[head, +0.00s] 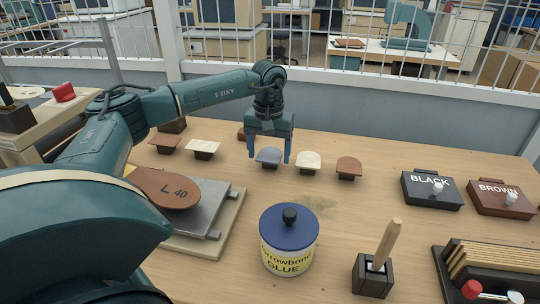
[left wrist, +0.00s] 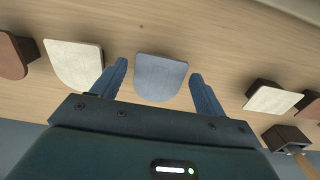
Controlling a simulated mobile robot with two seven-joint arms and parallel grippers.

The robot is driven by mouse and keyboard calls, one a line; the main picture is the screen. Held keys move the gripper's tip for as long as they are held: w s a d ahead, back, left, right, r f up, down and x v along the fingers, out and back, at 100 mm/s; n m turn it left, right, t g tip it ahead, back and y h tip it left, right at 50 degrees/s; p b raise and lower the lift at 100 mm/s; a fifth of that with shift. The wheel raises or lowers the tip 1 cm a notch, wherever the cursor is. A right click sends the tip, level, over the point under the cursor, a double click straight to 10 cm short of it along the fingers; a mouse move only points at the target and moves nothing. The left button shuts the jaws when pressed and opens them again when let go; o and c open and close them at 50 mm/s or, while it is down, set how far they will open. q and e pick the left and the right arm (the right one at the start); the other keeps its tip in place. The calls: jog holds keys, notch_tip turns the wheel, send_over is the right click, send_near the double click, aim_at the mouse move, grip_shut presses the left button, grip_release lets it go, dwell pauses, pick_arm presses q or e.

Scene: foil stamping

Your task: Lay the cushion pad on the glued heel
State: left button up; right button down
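A blue-grey cushion pad (head: 269,156) rests on a small dark stand at the middle of the table; it also shows in the left wrist view (left wrist: 160,77). My left gripper (head: 269,158) is open above it, with one finger on each side of the pad. In the left wrist view the fingers (left wrist: 159,72) are clear of its edges, with gaps on both sides. The brown sole piece marked "L 40" (head: 168,188) lies on a grey metal plate at the left; its heel is partly hidden by my arm, and I cannot make out glue on it. My right gripper is out of view.
Cream (head: 308,160) and brown (head: 348,166) pads on stands flank the blue-grey one, with another cream pad (head: 203,147) and brown pad (head: 165,141) to the left. A glue jar (head: 289,245) and brush holder (head: 373,276) stand in front. Black (head: 431,192) and brown (head: 501,199) cases lie right.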

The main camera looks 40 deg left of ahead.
pick_arm(q)
jog(key=c, duration=0.8)
